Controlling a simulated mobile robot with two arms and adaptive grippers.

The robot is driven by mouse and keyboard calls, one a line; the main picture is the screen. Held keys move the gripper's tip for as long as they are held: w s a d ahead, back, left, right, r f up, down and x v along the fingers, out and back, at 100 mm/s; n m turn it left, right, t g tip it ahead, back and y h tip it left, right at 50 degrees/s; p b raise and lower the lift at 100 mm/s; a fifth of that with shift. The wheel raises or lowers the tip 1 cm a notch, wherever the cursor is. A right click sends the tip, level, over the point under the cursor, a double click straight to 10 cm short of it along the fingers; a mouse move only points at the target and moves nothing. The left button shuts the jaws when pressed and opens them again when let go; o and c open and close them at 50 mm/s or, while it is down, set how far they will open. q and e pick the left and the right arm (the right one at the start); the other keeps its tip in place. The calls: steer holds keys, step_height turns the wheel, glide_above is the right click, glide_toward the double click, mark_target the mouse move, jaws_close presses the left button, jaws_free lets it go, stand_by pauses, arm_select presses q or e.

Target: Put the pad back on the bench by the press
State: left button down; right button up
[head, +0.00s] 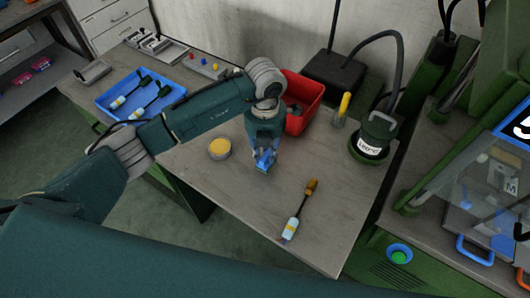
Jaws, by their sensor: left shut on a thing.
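My left gripper (265,155) comes down over the middle of the bench (230,188) from the left arm. It is shut on a small blue thing, likely the pad (264,166), mostly hidden by the fingers. I cannot tell whether the pad touches the bench top. The green press (462,145) stands at the right, with a clear guard in front. My right gripper is not in view.
A round yellow-topped tin (220,149) stands left of my gripper. A red bin (303,101) stands behind it, and a screwdriver-like tool (299,212) lies in front. A blue tray (112,88) holds similar tools. A green pot (375,136) stands at the right bench edge.

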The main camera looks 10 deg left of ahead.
arm_select(q)
steer(key=shift+f, duration=0.5)
steer(key=shift+f, duration=0.25)
steer(key=c, duration=1.7)
jaws_free()
steer(key=shift+r, duration=0.1)
steer(key=shift+o, duration=1.1)
